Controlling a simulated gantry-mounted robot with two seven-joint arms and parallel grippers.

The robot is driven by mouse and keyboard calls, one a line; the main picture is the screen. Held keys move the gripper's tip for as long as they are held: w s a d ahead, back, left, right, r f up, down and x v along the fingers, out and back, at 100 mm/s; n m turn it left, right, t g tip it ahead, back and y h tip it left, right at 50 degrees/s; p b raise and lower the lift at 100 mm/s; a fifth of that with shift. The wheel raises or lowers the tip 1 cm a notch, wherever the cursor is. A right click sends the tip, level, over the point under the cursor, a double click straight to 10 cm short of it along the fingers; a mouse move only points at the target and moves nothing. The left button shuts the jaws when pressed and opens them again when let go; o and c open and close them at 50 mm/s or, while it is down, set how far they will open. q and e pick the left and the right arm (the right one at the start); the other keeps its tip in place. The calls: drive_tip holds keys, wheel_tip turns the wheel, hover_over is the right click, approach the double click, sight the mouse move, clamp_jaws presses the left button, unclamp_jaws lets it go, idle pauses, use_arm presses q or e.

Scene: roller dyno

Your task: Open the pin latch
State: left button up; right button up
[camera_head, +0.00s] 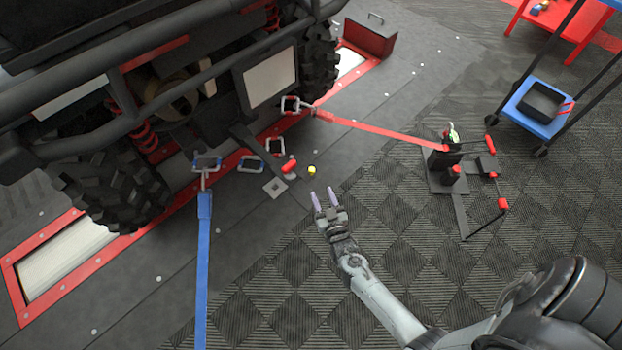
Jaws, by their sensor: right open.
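My right gripper (324,200) reaches in from the lower right, its two pale fingers apart and empty. It is just in front of a small red-handled fitting (289,166) on the dark floor plate, with a gap between them. A small yellow knob (312,170) stands beside that fitting, just beyond my fingertips. A square metal plate (275,187) lies to the left. I cannot tell for sure which part is the pin latch; the red-handled fitting may be it. My left gripper is not in view.
An off-road vehicle's tyre (112,190) and frame fill the upper left. A blue strap (203,265) and a red strap (385,133) run from shackles near it. A dark floor fixture with red grips (445,180) and a blue cart (535,108) stand right.

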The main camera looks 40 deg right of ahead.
sight(313, 173)
drive_tip(key=b+x, duration=0.2)
drive_tip(key=x, duration=0.3)
drive_tip(key=b+x, duration=0.3)
drive_tip(key=x, duration=0.2)
drive_tip(key=shift+f, duration=0.25)
drive_tip(key=shift+b+x, duration=0.5)
drive_tip(key=shift+x, duration=0.4)
drive_tip(key=shift+r, duration=0.1)
drive_tip(key=shift+c, duration=0.3)
clamp_jaws()
